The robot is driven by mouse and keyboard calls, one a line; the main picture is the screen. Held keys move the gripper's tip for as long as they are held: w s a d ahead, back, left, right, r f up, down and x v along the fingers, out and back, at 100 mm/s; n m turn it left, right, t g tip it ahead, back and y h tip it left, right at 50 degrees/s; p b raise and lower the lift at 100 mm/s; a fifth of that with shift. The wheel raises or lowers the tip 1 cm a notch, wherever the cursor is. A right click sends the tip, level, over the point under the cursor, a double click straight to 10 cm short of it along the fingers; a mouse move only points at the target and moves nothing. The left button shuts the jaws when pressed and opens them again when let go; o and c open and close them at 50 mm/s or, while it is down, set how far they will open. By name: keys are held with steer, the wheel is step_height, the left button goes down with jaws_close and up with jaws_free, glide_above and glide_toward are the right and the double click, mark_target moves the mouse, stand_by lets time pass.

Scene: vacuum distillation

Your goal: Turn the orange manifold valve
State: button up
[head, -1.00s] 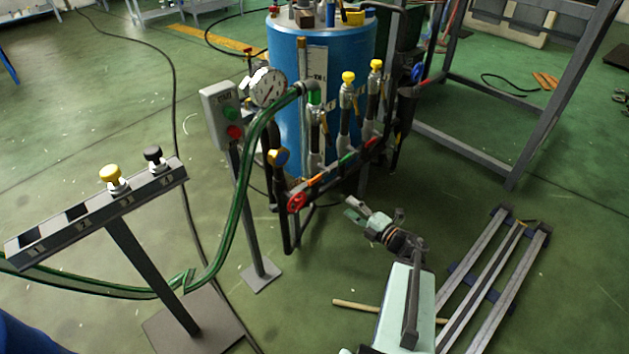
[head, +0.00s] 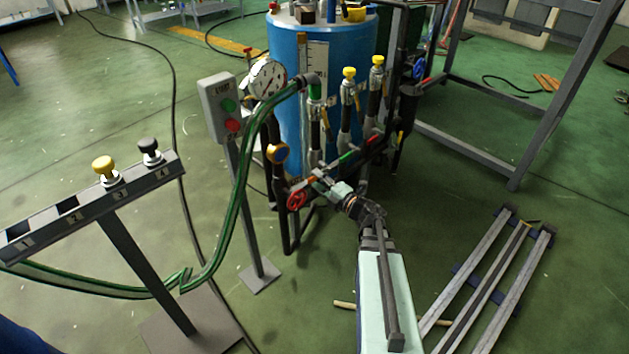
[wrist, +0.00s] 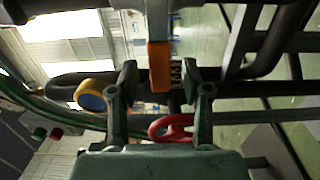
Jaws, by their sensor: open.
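The orange valve handle (head: 312,181) sits on the dark manifold pipe in front of the blue tank, partly hidden by my gripper. In the wrist view the orange handle (wrist: 159,66) is an upright bar in line with the gap between my fingertips. My gripper (head: 321,182) is open, its tips close to the handle. In the wrist view my gripper (wrist: 160,76) has one finger on each side of the handle's lower end. I cannot tell whether either finger touches it.
A red handwheel (head: 297,200) is just left of my gripper and shows low between the fingers. Green (head: 346,158) and red (head: 372,139) handles lie further along the manifold. A green hose (head: 240,190) and a button post (head: 220,108) stand left. A rail frame (head: 490,280) lies right.

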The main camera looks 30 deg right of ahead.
steer(key=shift+x, duration=1.05)
jaws_close()
